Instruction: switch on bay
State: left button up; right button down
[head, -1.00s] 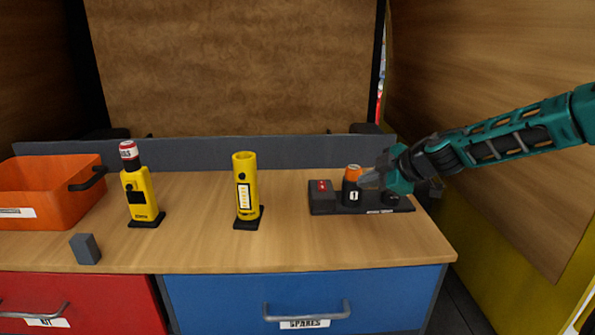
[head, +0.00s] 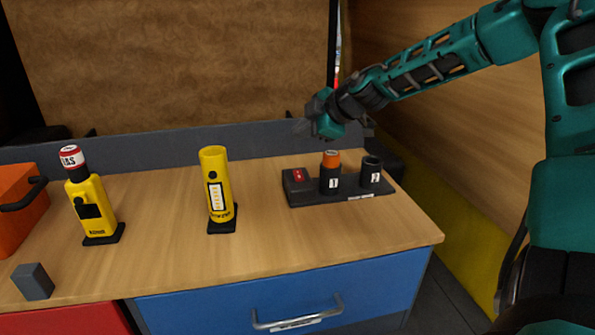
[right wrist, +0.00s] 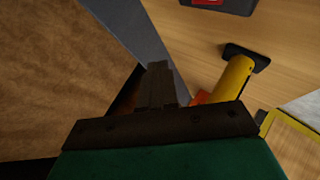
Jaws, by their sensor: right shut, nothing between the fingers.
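A dark charging-bay block (head: 296,201) stands at the right of the worktop. A red switch (head: 298,175) with a white mark sits on its left end; I cannot tell whether it is on. Beside it, an orange-topped cylinder (head: 331,158) stands upright in the black holder marked 1 (head: 331,182). The holder marked 2 (head: 371,175) shows a dark top and looks empty. My right gripper (head: 302,127) is shut and empty, above and behind the block, touching nothing. Its closed fingers also show in the right wrist view (right wrist: 160,85). My left gripper is out of view.
A yellow tube (head: 216,180) and a yellow device with a red-and-white cap (head: 92,205) stand on black bases to the left. A small grey block (head: 33,282) and an orange bin (head: 16,212) are farther left. A grey ledge (head: 240,145) runs behind.

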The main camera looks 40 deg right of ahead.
jog(key=b, duration=0.3)
send_over(301, 174)
jog(key=f, duration=0.6)
jog(key=shift+s+f, duration=0.2)
jog(key=shift+f, duration=0.05)
jog(key=shift+w+f+b, duration=0.1)
jog(key=shift+f+b, duration=0.45)
jog(key=shift+b, duration=0.1)
jog(key=shift+f, duration=0.15)
dwell(0.7)
jog(key=shift+w+f+b, duration=0.1)
jog(key=shift+f+b, duration=0.3)
jog(key=shift+b, duration=0.2)
